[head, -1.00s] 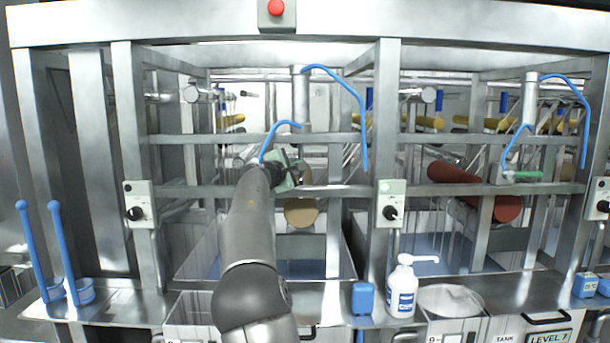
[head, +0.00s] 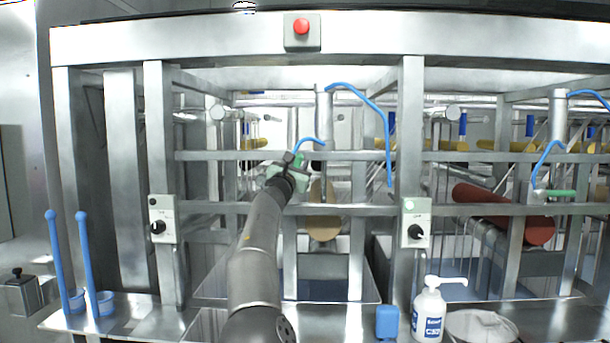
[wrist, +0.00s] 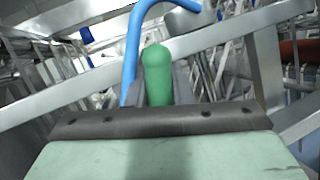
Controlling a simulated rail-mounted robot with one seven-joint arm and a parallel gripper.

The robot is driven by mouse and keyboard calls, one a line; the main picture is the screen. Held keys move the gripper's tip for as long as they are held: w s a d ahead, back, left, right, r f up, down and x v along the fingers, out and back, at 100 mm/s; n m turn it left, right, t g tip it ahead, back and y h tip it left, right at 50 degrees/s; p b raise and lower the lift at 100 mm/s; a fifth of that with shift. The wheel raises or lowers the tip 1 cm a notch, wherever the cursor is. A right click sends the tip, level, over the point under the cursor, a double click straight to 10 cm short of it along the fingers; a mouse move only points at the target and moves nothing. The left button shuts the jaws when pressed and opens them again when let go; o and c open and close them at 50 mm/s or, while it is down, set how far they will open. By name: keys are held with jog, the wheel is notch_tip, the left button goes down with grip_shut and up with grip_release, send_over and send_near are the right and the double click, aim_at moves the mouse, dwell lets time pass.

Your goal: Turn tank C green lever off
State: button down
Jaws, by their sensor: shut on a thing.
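The green lever (wrist: 158,75) stands between the two dark fingers of my gripper (wrist: 158,95) in the wrist view, its rounded top showing above them. A blue hose (wrist: 133,45) runs just left of it. In the head view my gripper (head: 297,160) is at the upper rail of the left bay, beside a short blue hose (head: 308,141). It is shut on the green lever, mostly hidden there by the gripper. I cannot read a tank letter on this bay.
Another green lever (head: 560,193) lies level at the right bay. Steel rails (head: 350,209) cross in front of the tan roller (head: 322,212) and the red roller (head: 500,213). Switch boxes (head: 416,222) sit on the posts. A pump bottle (head: 430,312) stands on the front ledge.

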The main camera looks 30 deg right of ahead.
jog(key=shift+w+a+r+n+t+y+b, duration=0.15)
jog(key=shift+w+a+n+t+b, duration=0.15)
jog(key=shift+n, duration=0.5)
jog(key=shift+w+a+f+n+t+y+b, duration=0.15)
jog(key=shift+a+n+t, duration=0.25)
jog(key=shift+n, duration=0.4)
jog(key=shift+w+a+r+n+t+y+b, duration=0.2)
jog(key=shift+a+n+t+b, duration=0.15)
jog(key=shift+n, duration=0.45)
jog(key=shift+d, duration=0.1)
jog(key=c, duration=1.6)
grip_release()
jog(key=shift+o, duration=0.2)
jog(key=b+v, duration=1.4)
jog(key=v, duration=0.3)
jog(key=shift+b, duration=0.3)
jog(key=shift+s, duration=0.15)
